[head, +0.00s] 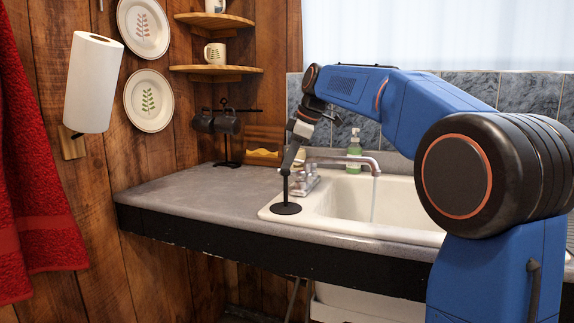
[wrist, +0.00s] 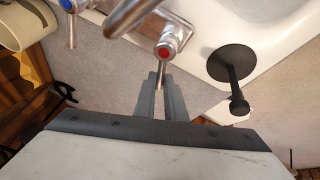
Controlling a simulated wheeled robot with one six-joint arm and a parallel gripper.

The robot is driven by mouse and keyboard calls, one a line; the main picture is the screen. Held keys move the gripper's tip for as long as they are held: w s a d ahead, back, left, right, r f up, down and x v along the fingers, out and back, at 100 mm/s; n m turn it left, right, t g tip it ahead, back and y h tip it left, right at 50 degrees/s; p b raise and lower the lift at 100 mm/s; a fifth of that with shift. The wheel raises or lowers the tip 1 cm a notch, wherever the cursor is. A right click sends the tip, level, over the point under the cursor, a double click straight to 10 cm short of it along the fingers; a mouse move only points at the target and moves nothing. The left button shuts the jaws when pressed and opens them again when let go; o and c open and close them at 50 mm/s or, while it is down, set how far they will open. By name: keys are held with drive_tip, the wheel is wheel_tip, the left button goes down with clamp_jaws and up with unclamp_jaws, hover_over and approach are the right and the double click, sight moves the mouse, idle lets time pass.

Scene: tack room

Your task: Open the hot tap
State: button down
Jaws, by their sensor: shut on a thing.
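The hot tap (wrist: 166,50) is a chrome handle with a red dot, seen in the wrist view. Its lever points down toward my gripper (wrist: 161,84), whose two grey fingers are shut around the lever's end. The cold tap (wrist: 68,5) has a blue dot and stands to the left at the top edge. The chrome spout (head: 345,160) reaches over the white sink (head: 335,205) in the head view, and a thin stream of water (head: 374,203) falls from it. In the head view my gripper (head: 287,170) is beside the tap, and the lever is hard to make out.
A black stand with a round base (wrist: 232,64) is close to the right of my fingers; its base (head: 285,209) is at the sink's front-left corner. A green soap bottle (head: 354,148) stands behind the spout. A mug tree (head: 228,135) stands at the back. The left counter (head: 185,195) is clear.

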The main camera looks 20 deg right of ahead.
drive_tip(key=shift+s+n+g+y, duration=0.15)
drive_tip(key=shift+s+n+g, duration=0.1)
drive_tip(key=shift+n, duration=0.4)
drive_tip(key=shift+s+n+g+y, duration=0.15)
drive_tip(key=shift+n+g, duration=0.1)
drive_tip(key=shift+n, duration=0.4)
drive_tip(key=c, duration=1.8)
unclamp_jaws()
drive_tip(key=v, duration=1.7)
drive_tip(key=shift+s+d+r, duration=0.1)
drive_tip(key=shift+s+r, duration=0.05)
drive_tip(key=shift+r, duration=0.05)
